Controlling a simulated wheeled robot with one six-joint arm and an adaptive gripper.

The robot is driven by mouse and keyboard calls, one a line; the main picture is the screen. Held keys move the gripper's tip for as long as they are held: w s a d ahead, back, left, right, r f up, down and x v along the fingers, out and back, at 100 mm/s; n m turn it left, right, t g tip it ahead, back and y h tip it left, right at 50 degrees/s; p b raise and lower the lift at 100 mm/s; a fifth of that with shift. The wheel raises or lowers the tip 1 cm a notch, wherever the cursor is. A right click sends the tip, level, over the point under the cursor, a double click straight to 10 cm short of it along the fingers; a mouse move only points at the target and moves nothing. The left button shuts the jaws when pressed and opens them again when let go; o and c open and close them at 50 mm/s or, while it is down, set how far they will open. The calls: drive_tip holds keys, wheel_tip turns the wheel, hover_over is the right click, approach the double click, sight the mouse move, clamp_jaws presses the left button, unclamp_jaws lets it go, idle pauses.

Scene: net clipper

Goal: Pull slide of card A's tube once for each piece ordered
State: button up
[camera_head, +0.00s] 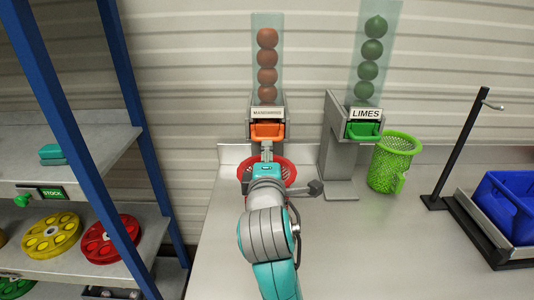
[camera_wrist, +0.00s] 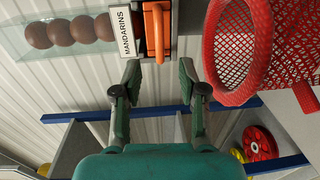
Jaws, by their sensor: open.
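The mandarin tube (camera_head: 267,65) is clear, holds several orange-brown balls and has a label reading MANDARINS (camera_wrist: 125,30) and an orange slide (camera_head: 267,131). The lime tube (camera_head: 372,55) holds several green balls, with a LIMES label (camera_head: 365,113) and a green slide (camera_head: 363,130). No lettered card is legible in either view. My gripper (camera_wrist: 158,76) is open and empty, with its fingers pointing at the orange slide, which also shows in the wrist view (camera_wrist: 156,32). The fingertips look slightly short of the slide; contact is not visible.
A red mesh basket (camera_wrist: 227,70) stands beside the fingers, below the mandarin slide. A green mesh basket (camera_head: 391,165) stands right of the lime dispenser. A blue bin (camera_head: 510,205) and black stand (camera_head: 459,150) are at right. A blue-post shelf (camera_head: 75,200) is at left.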

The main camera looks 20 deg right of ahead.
sight(267, 139)
drive_tip(key=x, duration=0.9)
drive_tip(key=shift+w+d, duration=0.1)
drive_tip(key=shift+w, duration=0.05)
clamp_jaws()
